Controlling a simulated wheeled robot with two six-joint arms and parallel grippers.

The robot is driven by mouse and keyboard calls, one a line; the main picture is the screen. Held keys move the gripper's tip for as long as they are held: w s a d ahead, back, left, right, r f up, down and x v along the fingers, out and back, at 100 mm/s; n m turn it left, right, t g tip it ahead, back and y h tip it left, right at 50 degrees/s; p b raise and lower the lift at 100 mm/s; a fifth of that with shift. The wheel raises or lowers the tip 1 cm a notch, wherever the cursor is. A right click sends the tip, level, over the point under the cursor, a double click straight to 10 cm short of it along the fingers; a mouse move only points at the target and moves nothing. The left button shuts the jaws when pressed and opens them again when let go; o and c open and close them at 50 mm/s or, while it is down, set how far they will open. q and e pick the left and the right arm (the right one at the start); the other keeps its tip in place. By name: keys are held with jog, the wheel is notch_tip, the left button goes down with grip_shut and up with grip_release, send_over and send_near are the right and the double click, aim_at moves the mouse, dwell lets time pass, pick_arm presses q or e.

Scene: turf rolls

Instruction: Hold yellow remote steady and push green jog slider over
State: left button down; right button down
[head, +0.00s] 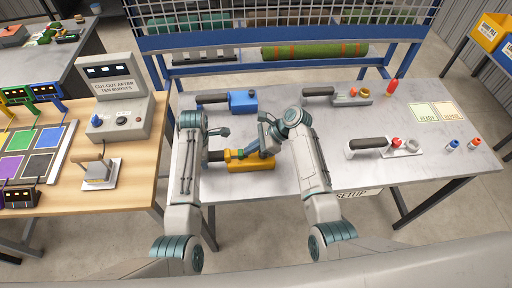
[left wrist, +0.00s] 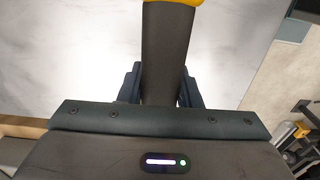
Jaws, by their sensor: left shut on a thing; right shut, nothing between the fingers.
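The yellow remote (head: 252,164) lies on the grey table, with its dark handle (head: 214,156) pointing left. My left gripper (left wrist: 158,88) is shut on that handle, which runs between its fingers in the left wrist view. The remote's yellow end (left wrist: 178,2) just shows at the top of that view. My right gripper (head: 241,153) is shut and empty, its tips low over the top of the remote. I cannot tell whether they touch it.
A blue remote (head: 242,101) lies behind the yellow one. Grey handled units (head: 352,97) (head: 398,148) lie to the right, with a red bottle (head: 391,87) and small blue-and-red pieces (head: 474,144). A wooden table (head: 141,171) with a console stands left.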

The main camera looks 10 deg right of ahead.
jog(key=shift+a, duration=0.85)
pick_arm(q)
jog(key=shift+d, duration=0.15)
dwell(0.8)
pick_arm(e)
jog(key=v, duration=1)
jog(key=shift+d, duration=0.15)
pick_arm(q)
jog(key=c, duration=1)
grip_release()
jog(key=shift+o, duration=0.2)
jog(key=shift+a, duration=0.2)
